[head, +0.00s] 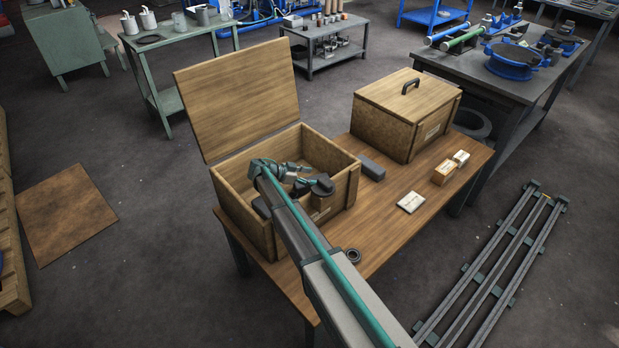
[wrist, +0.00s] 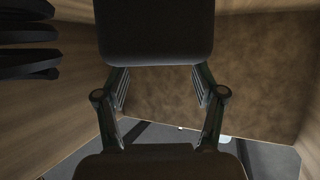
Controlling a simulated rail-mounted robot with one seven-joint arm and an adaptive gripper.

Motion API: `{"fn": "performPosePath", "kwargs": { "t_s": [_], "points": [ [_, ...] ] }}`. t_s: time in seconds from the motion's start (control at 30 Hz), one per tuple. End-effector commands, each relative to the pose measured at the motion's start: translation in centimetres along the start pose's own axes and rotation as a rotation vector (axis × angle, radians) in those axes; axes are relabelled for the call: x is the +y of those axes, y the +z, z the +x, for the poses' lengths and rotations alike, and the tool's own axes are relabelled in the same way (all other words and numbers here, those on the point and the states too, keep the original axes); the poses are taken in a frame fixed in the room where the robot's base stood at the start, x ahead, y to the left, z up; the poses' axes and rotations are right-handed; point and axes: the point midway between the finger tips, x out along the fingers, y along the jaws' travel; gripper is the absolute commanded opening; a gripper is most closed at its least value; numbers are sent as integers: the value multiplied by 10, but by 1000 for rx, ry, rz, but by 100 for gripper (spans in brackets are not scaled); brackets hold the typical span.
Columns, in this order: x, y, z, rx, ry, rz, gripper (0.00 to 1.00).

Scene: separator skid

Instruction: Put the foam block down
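My gripper (head: 322,186) is low inside the open wooden crate (head: 232,180), near its right wall. In the wrist view, its two finger linkages (wrist: 160,95) stand apart with brown crate wood showing between them. A dark, round-cornered block shape (wrist: 155,32) spans the top of that view by the fingertips. I cannot tell whether it is a held foam block or part of my gripper. A dark block-like shape (head: 262,207) shows in the crate's near left part, beneath my arm. A plain grey block (head: 372,168), possibly foam, lies on the table between the two crates.
The crate's lid (head: 240,95) stands open behind it. A closed crate (head: 408,112) with a handle stands on the wooden table (head: 400,235). The table's front right is mostly clear.

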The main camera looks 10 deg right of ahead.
Motion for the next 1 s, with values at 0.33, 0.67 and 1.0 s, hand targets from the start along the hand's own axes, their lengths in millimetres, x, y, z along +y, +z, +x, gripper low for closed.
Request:
{"fn": "performPosePath", "kwargs": {
  "t_s": [0.33,0.67,1.0],
  "points": [
    [0,0,0,0,0,0,81],
    [0,-16,-8,0,0,0,81],
    [0,-9,-79,0,-3,1,81]
  ]
}}
